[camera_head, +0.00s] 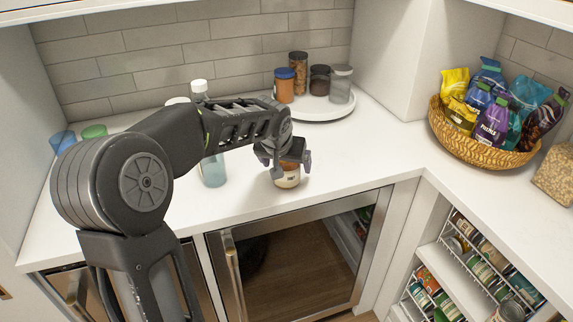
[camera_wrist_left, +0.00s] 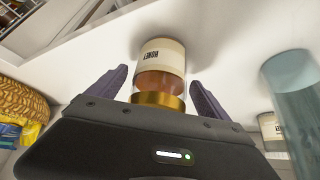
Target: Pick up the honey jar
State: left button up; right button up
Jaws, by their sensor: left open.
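The honey jar (camera_head: 288,179) stands on the white counter near its front edge, partly covered from above by my left gripper (camera_head: 284,162). In the left wrist view the jar (camera_wrist_left: 162,58) appears upside down, with a cream label reading HONEY and a gold lid (camera_wrist_left: 158,99). My left gripper's purple fingers (camera_wrist_left: 158,82) are open, one on each side of the jar, with visible gaps. My right gripper is not in view.
A pale blue bottle (camera_head: 213,172) stands left of the jar. A round white tray (camera_head: 325,113) with several jars is behind it. A wicker basket (camera_head: 478,150) of colourful bags sits at right. The counter right of the jar is clear.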

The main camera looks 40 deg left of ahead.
pick_arm(q)
jog(key=shift+w+f, duration=0.1)
jog(key=shift+f, duration=0.05)
jog(key=shift+c, duration=0.3)
grip_shut()
dwell(1.1)
notch_tip(320, 180, up, 10)
jog(key=shift+r, duration=0.1)
dwell(0.4)
dwell(0.4)
